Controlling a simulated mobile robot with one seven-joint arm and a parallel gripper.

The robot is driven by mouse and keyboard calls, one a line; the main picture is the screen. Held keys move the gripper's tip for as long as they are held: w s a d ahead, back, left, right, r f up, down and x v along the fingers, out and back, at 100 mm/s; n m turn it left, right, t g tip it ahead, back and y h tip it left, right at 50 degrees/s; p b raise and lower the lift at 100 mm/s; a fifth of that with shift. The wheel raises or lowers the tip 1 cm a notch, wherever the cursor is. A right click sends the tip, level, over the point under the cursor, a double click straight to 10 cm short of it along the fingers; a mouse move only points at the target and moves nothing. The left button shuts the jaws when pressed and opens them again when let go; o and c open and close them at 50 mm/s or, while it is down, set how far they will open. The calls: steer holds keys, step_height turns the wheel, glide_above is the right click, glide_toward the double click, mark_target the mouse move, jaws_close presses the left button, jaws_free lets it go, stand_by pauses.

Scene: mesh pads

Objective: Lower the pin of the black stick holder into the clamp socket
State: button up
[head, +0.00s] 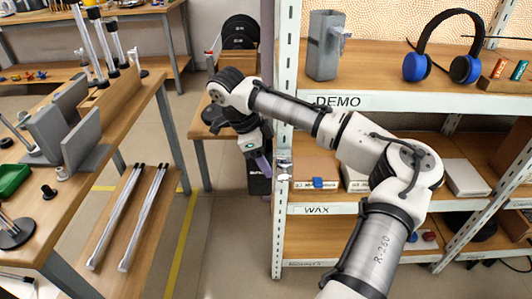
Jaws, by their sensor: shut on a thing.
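My gripper (263,152) points down just left of the shelf's front post. Its fingers are small and partly hidden in the head view. It is shut on a dark piece, which I take to be the black stick holder (258,184), hanging upright below a purple part. The holder's pin cannot be made out. A small silver fitting (284,165) on the shelf post, right of the holder, looks like the clamp socket. The holder appears beside it, with a narrow gap; whether they touch is unclear.
The white shelf unit (345,101) on the right carries a grey box holder (322,50) and blue headphones (443,45). A workbench with grey plates (80,140) stands left. A small wooden table (199,118) is behind my wrist. Open floor lies below the gripper.

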steer(key=shift+f, duration=0.25)
steer(key=o, duration=1.2)
steer(key=shift+r, duration=0.15)
steer(key=p+v, duration=0.1)
steer(key=v, duration=1.2)
steer(key=shift+a+r+p, duration=0.2)
steer(key=shift+p, duration=0.15)
